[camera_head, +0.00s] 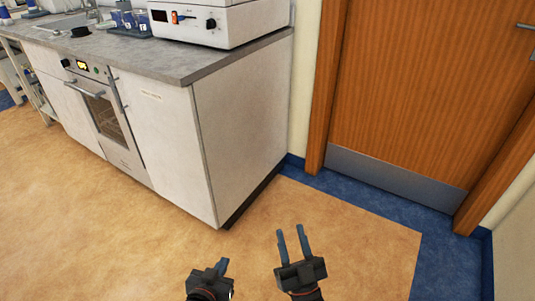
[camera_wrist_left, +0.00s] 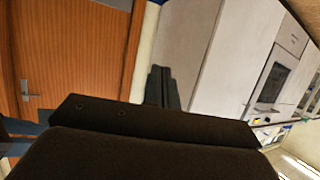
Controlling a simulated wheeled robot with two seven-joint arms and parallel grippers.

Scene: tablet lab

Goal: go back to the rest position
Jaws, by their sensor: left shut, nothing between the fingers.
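My left gripper (camera_head: 222,266) is at the bottom middle of the head view, shut and empty. Its closed dark fingers (camera_wrist_left: 162,87) also show in the left wrist view, pointing towards the cabinet and wall. My right gripper (camera_head: 291,236) is just to the right of it in the head view. Its two blue-grey fingers stand apart with nothing between them. Both grippers appear over the open floor, apart from the furniture.
A white lab counter (camera_head: 245,125) with a built-in oven (camera_head: 108,122) stands at the left, bearing a white instrument (camera_head: 210,20). A wooden door (camera_head: 430,90) is at the right. The tan floor (camera_head: 110,230) in front is clear.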

